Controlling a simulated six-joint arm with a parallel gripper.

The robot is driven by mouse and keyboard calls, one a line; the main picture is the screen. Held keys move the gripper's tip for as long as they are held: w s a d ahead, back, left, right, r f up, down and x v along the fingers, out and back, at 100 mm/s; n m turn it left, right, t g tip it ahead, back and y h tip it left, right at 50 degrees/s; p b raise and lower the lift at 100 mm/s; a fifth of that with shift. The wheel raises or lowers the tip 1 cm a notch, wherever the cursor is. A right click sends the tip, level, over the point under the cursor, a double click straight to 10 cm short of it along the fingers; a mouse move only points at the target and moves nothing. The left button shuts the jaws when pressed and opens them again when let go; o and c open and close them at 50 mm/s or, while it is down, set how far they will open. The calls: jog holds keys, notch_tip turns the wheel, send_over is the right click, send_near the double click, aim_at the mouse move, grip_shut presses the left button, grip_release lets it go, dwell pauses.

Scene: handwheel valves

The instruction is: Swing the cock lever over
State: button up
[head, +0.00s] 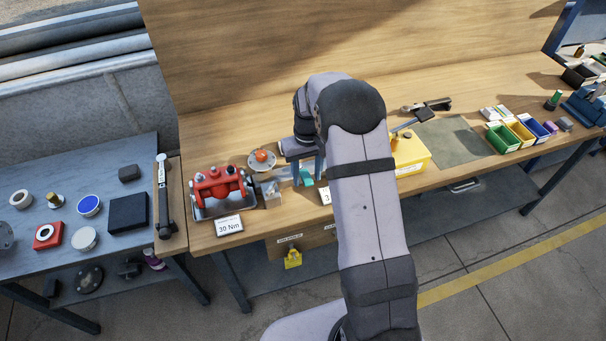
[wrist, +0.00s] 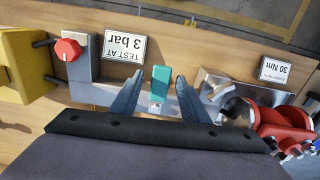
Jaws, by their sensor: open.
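The cock lever shows a teal grip (wrist: 160,84) in the middle of the wrist view, above a grey metal fitting. In the head view the teal grip (head: 306,178) shows small beside my arm. My gripper (wrist: 160,76) is open, with one finger on each side of the teal grip. Gaps show between the grip and both fingers, and it is not clamped. In the head view my gripper (head: 308,168) points down over the bench, partly hidden by my arm. The lever's pivot is mostly hidden.
A red flanged assembly (head: 220,185) stands close to the left, with a 30 Nm card (head: 229,225) before it. A red knob (wrist: 68,49), a 3 bar card (wrist: 124,46) and a yellow box (wrist: 22,68) are on the lever's other side.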

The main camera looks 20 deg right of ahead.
jog(key=shift+r+p, duration=2.3)
jog(key=shift+r, duration=0.75)
notch_tip(320, 180, up, 7)
jog(key=b, duration=0.3)
jog(key=shift+r, duration=0.15)
